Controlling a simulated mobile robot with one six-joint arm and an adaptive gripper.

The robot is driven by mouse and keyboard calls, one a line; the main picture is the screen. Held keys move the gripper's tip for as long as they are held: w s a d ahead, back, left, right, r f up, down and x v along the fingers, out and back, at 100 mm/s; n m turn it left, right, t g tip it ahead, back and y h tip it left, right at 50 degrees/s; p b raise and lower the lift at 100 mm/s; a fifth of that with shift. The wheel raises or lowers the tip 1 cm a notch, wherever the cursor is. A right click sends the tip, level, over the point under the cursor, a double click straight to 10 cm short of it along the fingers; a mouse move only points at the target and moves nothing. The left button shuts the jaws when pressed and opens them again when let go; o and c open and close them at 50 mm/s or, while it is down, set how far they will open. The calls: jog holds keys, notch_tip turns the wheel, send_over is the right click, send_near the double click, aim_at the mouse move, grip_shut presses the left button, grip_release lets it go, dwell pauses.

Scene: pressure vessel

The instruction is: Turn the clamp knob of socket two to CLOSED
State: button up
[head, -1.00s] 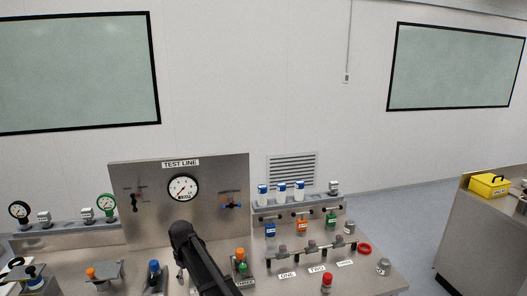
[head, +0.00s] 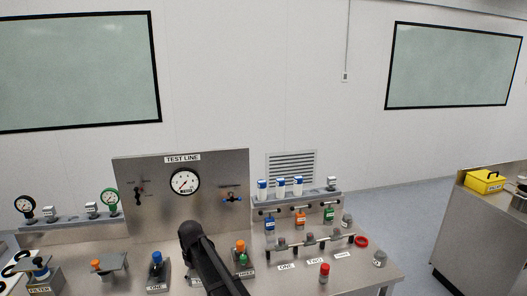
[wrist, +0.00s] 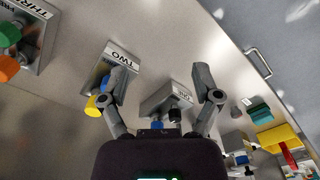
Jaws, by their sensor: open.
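In the wrist view, socket two is a grey block with a plate marked TWO (wrist: 123,55). A blue part (wrist: 104,83) and a yellow round part (wrist: 93,104) show on it. Which of them is the clamp knob, and how it is turned, I cannot tell. My gripper (wrist: 161,76) is open and empty. Its left finger overlaps socket two in the picture, and contact cannot be judged. The right finger is beside another labelled block (wrist: 165,98).
Socket three (head: 244,273), with orange and green parts, stands just right of my arm. Socket one (head: 157,284), with a blue part, stands left of it. The test line panel (head: 215,165) rises behind.

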jog(key=s+d+f+m+b, duration=0.3)
jog(key=s+d, duration=0.2)
jog(key=d, duration=0.8)
jog(key=s+d+f+m+b, duration=0.3)
jog(key=s+d, duration=0.3)
jog(key=d, duration=0.7)
jog(key=s+d+f+m+b, duration=0.3)
jog(key=s+d+m, duration=0.2)
jog(key=d, duration=0.9)
jog(key=shift+s+f, duration=0.15)
jog(key=shift+s, duration=0.35)
